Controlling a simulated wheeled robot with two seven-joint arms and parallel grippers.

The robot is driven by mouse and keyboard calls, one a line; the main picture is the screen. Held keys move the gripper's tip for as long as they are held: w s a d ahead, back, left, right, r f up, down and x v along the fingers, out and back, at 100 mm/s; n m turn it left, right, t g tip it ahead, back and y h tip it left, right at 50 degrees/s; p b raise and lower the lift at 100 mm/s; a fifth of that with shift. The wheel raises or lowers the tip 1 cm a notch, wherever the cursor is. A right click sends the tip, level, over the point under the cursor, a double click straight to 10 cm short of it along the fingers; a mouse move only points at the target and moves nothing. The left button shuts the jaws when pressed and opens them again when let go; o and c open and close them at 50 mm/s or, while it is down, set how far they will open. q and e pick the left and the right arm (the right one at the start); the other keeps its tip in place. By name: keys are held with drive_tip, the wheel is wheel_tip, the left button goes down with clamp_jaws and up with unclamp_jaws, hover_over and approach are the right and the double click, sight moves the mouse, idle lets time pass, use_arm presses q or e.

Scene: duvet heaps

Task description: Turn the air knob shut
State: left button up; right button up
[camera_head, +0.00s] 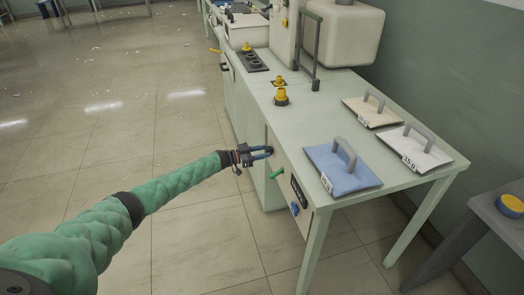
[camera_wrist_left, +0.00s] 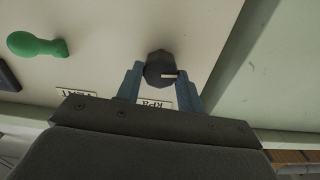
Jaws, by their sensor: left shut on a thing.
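The dark, faceted round knob (camera_wrist_left: 158,64) is on the pale front panel (camera_wrist_left: 105,35) of the bench, with a white pointer mark toward the right in the left wrist view. My left gripper (camera_wrist_left: 160,80) has its two blue fingers on either side of this knob and is shut on it. In the head view my left gripper (camera_head: 267,153) reaches the front panel from the left, mostly hiding the knob. A small label (camera_wrist_left: 157,105) sits below the knob, upside down and partly hidden; I cannot read it surely. My right gripper is not in view.
A green handle (camera_wrist_left: 38,45) sticks out beside the knob; it also shows in the head view (camera_head: 277,173). A blue knob (camera_head: 295,209) is lower on the panel. Flat padded pieces with grey handles, one blue (camera_head: 341,178), lie on the bench top.

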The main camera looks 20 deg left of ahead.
use_arm(q)
drive_tip(key=shift+a+n+p, duration=0.1)
drive_tip(key=shift+n+p, duration=0.45)
drive_tip(key=shift+n, duration=1.75)
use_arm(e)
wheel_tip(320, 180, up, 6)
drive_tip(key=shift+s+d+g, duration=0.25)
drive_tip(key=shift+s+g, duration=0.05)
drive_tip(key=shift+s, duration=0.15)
use_arm(q)
drive_tip(key=o, duration=1)
drive_tip(key=shift+f, duration=0.1)
drive_tip(key=b+v, duration=0.1)
drive_tip(key=v, duration=0.6)
drive_tip(key=shift+s+a, duration=0.2)
drive_tip(key=shift+a, duration=0.1)
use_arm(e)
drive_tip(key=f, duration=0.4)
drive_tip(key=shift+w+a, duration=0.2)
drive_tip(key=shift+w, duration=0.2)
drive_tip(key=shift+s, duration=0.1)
